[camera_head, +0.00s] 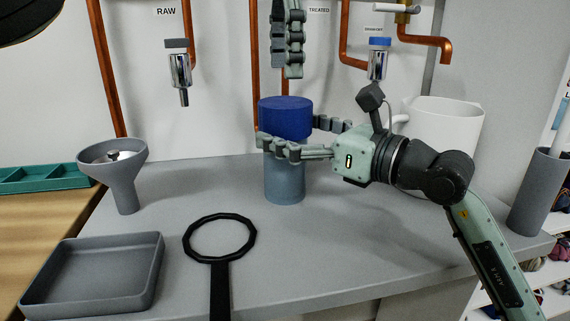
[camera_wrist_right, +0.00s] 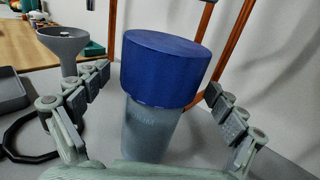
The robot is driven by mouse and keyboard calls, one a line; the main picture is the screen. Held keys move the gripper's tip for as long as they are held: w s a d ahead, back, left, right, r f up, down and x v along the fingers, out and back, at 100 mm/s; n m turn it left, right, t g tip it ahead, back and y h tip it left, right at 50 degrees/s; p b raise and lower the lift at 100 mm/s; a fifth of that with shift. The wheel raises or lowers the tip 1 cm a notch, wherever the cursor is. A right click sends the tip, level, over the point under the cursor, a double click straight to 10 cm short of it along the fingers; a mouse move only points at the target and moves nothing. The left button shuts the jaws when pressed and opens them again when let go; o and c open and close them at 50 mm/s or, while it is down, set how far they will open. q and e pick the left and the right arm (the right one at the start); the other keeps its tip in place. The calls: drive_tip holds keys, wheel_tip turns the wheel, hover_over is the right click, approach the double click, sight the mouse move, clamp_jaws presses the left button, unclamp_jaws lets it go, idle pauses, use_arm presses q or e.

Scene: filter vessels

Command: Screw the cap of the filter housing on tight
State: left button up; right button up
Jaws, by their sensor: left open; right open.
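The filter housing (camera_head: 285,183) is a blue-grey cylinder standing upright on the grey counter. Its blue cap (camera_head: 286,116) sits on top of it. In the right wrist view the cap (camera_wrist_right: 166,68) and the housing (camera_wrist_right: 150,130) stand between the two open fingers. My right gripper (camera_head: 292,137) reaches in from the right at about the cap's lower edge, one finger in front and one behind. It is open, with gaps on both sides in the wrist view. My left gripper (camera_head: 289,72) hangs above the cap, pointing down, open and apart from it. Its upper part is out of frame.
A black ring wrench (camera_head: 219,238) lies in front. A grey tray (camera_head: 95,275) and a grey funnel (camera_head: 122,180) stand at left. A white pitcher (camera_head: 455,125) is behind my right arm, and a grey holder (camera_head: 535,192) stands at the right edge. Copper pipes and taps line the wall.

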drive_tip(key=shift+w+a, duration=0.35)
drive_tip(key=shift+a, duration=0.1)
